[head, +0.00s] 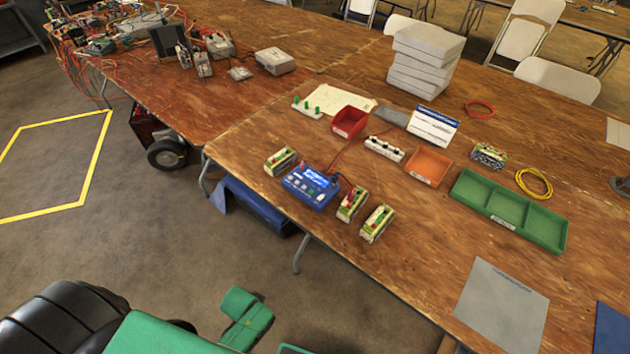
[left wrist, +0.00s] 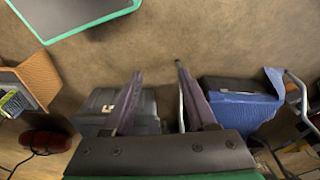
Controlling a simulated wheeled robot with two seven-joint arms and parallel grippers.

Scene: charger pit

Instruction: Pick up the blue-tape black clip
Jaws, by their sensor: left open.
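The blue charger (head: 311,187) with a lit screen sits near the table's front edge. Batteries with coloured clips or caps stand around it: one at its left (head: 280,161), one at its right (head: 351,205), and another further right (head: 377,223). Red and dark leads run by the charger. I cannot make out a black clip with blue tape; the clips are too small to tell apart. My left gripper (left wrist: 157,72) shows in the left wrist view, its two fingers apart and nothing between them, with floor beyond. My right gripper does not show.
A red bin (head: 349,122), a white strip with dark knobs (head: 384,148), an orange tray (head: 429,166) and a green divided tray (head: 510,230) stand behind and right of the batteries. A white sign (head: 433,126) stands behind them. Bare wood lies right of the front batteries.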

